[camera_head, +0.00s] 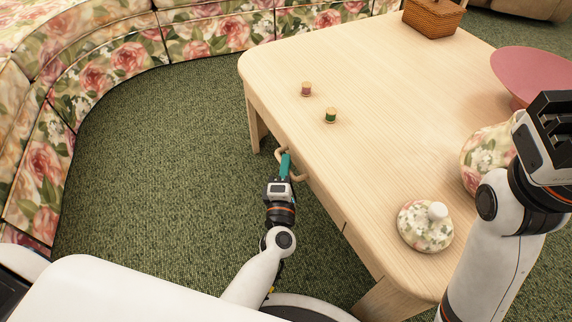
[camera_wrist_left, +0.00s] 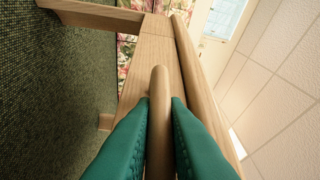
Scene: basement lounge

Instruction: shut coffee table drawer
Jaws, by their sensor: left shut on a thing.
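The light wood coffee table (camera_head: 375,75) fills the right half of the head view. Its drawer handle (camera_head: 298,176) is a wooden loop on the left side, below the tabletop edge. My left gripper (camera_head: 286,160) is at that handle. In the left wrist view, its two green fingers stand on either side of the wooden handle bar (camera_wrist_left: 160,120), shut on it. The drawer front (camera_wrist_left: 148,62) shows beyond the bar. How far the drawer stands open is hard to tell, as the tabletop hides most of it. My right gripper (camera_head: 562,105) is raised over the table's right side; its fingertips are unclear.
On the tabletop stand two thread spools (camera_head: 331,115), a floral lid (camera_head: 426,226), a floral pot (camera_head: 488,158), a pink bowl (camera_head: 535,72) and a wicker basket (camera_head: 432,17). A floral sofa (camera_head: 130,55) curves behind. Green carpet (camera_head: 165,150) left of the table is clear.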

